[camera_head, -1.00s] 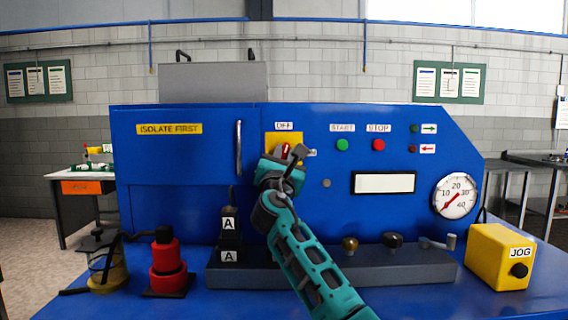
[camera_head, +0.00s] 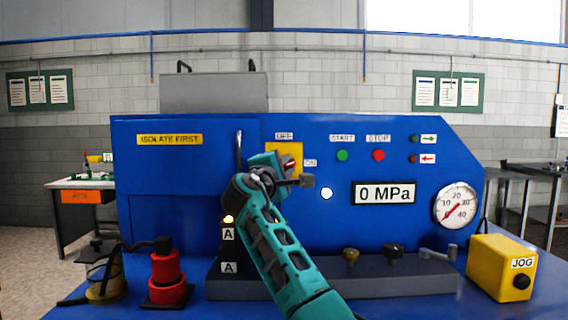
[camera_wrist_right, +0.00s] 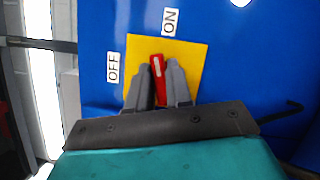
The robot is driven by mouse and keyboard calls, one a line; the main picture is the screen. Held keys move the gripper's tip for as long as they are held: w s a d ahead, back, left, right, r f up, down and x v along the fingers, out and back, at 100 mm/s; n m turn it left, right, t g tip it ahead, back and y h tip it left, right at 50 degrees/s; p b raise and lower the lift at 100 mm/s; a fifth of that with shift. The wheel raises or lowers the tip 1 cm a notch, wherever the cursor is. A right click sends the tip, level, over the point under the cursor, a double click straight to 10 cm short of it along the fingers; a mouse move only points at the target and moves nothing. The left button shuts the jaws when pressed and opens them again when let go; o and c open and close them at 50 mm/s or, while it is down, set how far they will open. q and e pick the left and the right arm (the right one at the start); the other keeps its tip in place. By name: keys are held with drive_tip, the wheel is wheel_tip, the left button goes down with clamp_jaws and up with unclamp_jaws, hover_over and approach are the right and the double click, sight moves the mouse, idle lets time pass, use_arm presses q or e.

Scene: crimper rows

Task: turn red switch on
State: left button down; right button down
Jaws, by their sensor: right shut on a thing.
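The red switch (camera_head: 290,166) sits on a yellow plate (camera_head: 295,150) on the blue machine panel, with an OFF label (camera_head: 284,136) above and an ON label (camera_head: 310,162) to the right. In the right wrist view the red switch handle (camera_wrist_right: 157,78) lies between the two grey fingers of my right gripper (camera_wrist_right: 160,84), its tip towards the ON label (camera_wrist_right: 170,21) and away from the OFF label (camera_wrist_right: 112,67). My right gripper is shut on the handle. In the head view my wrist hides part of the plate. My left gripper is out of view.
The display (camera_head: 385,193) reads 0 MPa, and a white lamp (camera_head: 326,193) and an amber lamp (camera_head: 228,219) glow. A green button (camera_head: 342,155), red button (camera_head: 378,155) and gauge (camera_head: 456,206) are to the right. A vertical handle (camera_head: 239,150) stands close left of my wrist.

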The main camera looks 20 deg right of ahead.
drive_tip(key=shift+m+g+y+p, duration=0.5)
drive_tip(key=shift+m+p, duration=0.2)
drive_tip(key=shift+m, duration=0.9)
drive_tip(key=c, duration=1.1)
unclamp_jaws()
drive_tip(key=b+v, duration=0.2)
drive_tip(key=v, duration=1.1)
drive_tip(key=shift+w, duration=0.1)
drive_tip(key=shift+a, duration=0.1)
